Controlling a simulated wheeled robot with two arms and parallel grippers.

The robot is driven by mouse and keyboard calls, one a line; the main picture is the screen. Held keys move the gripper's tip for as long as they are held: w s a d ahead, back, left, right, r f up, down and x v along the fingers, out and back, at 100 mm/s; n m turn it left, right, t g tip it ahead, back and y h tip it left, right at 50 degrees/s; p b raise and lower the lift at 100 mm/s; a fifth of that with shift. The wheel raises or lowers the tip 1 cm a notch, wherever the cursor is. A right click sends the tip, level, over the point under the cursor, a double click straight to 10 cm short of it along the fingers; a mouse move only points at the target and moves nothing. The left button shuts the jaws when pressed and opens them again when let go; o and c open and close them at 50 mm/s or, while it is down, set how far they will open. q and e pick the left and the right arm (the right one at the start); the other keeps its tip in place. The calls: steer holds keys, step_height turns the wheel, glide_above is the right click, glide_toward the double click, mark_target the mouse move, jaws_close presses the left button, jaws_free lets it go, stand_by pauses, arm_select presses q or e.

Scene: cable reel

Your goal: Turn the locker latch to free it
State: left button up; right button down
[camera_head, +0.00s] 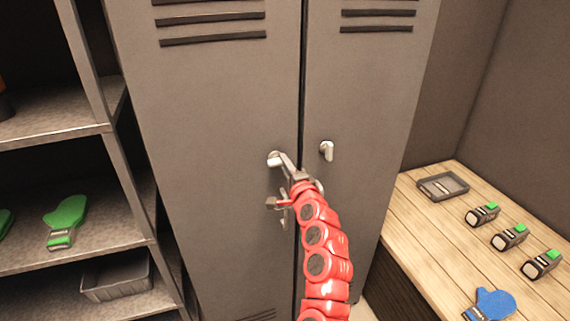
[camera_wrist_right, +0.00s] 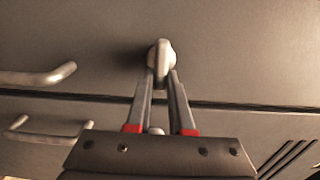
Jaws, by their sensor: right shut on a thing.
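The grey locker (camera_head: 215,110) has two tall doors that meet at a vertical seam. A small metal latch (camera_head: 273,158) sits on the left door near the seam. My right gripper (camera_head: 282,163) reaches up to it from the lower right. In the right wrist view the two fingers (camera_wrist_right: 162,82) are shut on the rounded latch (camera_wrist_right: 159,53), one on each side. The fingers hide part of the latch. My left gripper is not in view.
Door handles (camera_wrist_right: 40,76) lie close beside the gripper. A metal shelf unit (camera_head: 55,111) at left holds a green glove (camera_head: 66,212) and a grey bin (camera_head: 117,279). A wooden bench (camera_head: 420,220) at right carries a tray (camera_head: 443,186), several small devices and a blue glove (camera_head: 492,303).

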steer(key=c, duration=0.8)
jaws_free()
steer(key=shift+s, duration=0.15)
steer(key=v, duration=1.7)
steer(key=shift+p, duration=0.45)
